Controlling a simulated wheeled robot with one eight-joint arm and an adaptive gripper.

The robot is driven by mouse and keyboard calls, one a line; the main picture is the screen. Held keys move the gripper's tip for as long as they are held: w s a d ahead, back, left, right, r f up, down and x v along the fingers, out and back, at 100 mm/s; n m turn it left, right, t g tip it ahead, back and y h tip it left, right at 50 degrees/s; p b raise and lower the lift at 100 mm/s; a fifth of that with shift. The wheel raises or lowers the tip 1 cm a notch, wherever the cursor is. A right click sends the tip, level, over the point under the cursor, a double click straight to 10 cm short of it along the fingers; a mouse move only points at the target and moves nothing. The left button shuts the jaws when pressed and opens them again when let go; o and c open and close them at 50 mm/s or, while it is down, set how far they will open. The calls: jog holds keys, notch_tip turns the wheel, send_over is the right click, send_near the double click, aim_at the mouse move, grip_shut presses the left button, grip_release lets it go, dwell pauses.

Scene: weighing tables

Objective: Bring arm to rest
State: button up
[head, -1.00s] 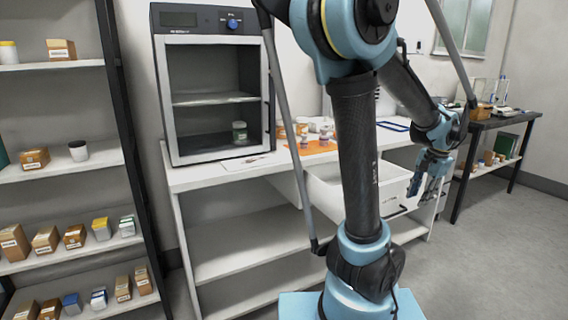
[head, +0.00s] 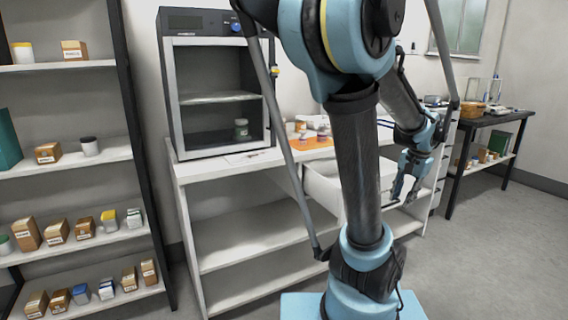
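My arm stands in the middle of the head view, blue and black, folded up from its base. My gripper (head: 404,189) hangs at the arm's end to the right of the arm's upright link, pointing down. It is in front of the bench and the white bin. Part of the bench top is hidden behind my arm.
A white bench (head: 215,170) carries an open-fronted cabinet (head: 168,100) with a small jar (head: 241,129) inside, and an orange mat (head: 312,143). A white bin (head: 322,187) sits behind my arm. Stocked shelves (head: 100,158) stand left, a dark table (head: 490,119) right. Floor (head: 480,250) is clear at right.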

jog(key=s+a+f+n, duration=0.4)
jog(key=a+n, duration=0.1)
jog(key=a, duration=0.4)
jog(key=s+a+f+n, duration=0.3)
jog(key=s+a+n, duration=0.2)
jog(key=a, duration=0.5)
jog(key=shift+s+a+f+n+h, duration=0.15)
jog(key=shift+a+f+n+h, duration=0.15)
jog(key=shift+f+n+h, duration=0.15)
jog(key=shift+d, duration=0.15)
